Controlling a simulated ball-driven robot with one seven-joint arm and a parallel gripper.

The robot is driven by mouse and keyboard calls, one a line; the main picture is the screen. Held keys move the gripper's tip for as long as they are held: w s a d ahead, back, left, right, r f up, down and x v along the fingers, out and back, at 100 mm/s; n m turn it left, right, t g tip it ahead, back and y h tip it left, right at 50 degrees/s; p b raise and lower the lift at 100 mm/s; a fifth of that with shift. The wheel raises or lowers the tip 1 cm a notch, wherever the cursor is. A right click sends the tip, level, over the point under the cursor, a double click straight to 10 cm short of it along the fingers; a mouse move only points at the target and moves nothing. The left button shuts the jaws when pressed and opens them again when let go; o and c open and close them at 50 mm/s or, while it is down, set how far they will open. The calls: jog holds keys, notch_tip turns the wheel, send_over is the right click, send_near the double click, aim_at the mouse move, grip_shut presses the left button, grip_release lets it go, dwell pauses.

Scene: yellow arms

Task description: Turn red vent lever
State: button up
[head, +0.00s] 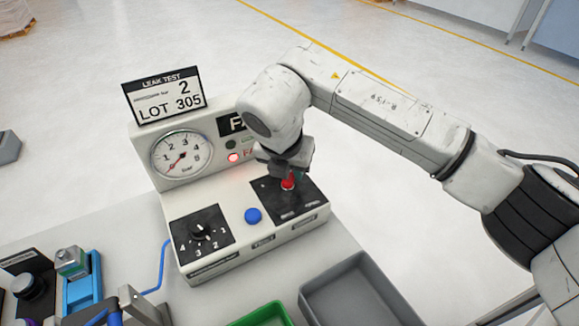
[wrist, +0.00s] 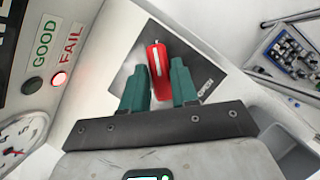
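The red vent lever (head: 288,182) stands on a black plate (head: 291,208) at the right of the white leak test box. In the wrist view the lever (wrist: 158,64) is a red handle with a white stripe. My gripper (wrist: 158,85) has its two green fingers on either side of the lever, with a visible gap to the right finger; the left finger is close to it. I cannot tell if it touches. In the head view my gripper (head: 286,172) is over the lever and hides part of it.
The box carries a gauge (head: 182,154) reading near zero, a lit red FAIL lamp (head: 233,157), an unlit GOOD lamp (wrist: 32,85), a blue button (head: 253,216) and a black selector knob (head: 198,232). A grey bin (head: 352,290) and a green bin (head: 268,314) stand in front.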

jog(key=o, duration=0.3)
jog(key=shift+o, duration=0.2)
jog(key=d+v, duration=0.1)
jog(key=v, duration=0.9)
jog(key=shift+s+a+r+b, duration=0.2)
jog(key=shift+a+r+b, duration=0.2)
jog(key=shift+a+b, duration=0.1)
